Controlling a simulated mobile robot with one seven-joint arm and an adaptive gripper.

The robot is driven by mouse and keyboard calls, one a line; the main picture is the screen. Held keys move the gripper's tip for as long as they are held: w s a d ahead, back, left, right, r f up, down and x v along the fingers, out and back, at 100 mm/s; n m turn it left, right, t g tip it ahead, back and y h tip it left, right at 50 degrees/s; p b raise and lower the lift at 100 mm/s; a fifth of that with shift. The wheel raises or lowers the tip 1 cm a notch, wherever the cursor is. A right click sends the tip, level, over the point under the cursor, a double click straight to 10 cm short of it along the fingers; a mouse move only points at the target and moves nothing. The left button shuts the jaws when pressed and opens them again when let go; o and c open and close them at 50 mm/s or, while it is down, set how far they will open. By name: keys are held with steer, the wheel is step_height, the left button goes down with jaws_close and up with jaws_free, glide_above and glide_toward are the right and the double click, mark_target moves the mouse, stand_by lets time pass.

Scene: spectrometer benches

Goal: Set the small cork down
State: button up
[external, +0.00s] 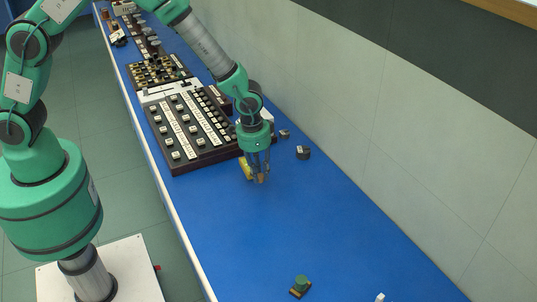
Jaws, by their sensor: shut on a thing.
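My gripper (259,177) points down over the blue bench, just past the near end of the large keyed panel. It is shut on a small brown piece, which I take to be the small cork (260,179). The cork is low, close to the bench top; I cannot tell whether it touches the surface. A yellow object (246,168) is just left of the fingers, partly hidden behind them.
The blue bench (300,220) is clear in front of my gripper. A dark keyed panel (190,125) lies behind left. Small dark blocks (303,152) sit to the right. A green-topped piece (301,284) and a small white piece (380,297) are near the front. A wall borders the right.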

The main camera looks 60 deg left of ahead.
mark_target(259, 176)
steer(key=shift+f, duration=0.1)
steer(key=shift+f, duration=1.65)
steer(key=shift+f+b, duration=0.2)
steer(key=shift+b, duration=0.1)
steer(key=o, duration=0.7)
steer(key=shift+r, duration=0.15)
steer(key=r, duration=0.4)
steer(key=s+r+p, duration=0.1)
steer(key=r, duration=0.7)
steer(key=shift+s+a, duration=0.15)
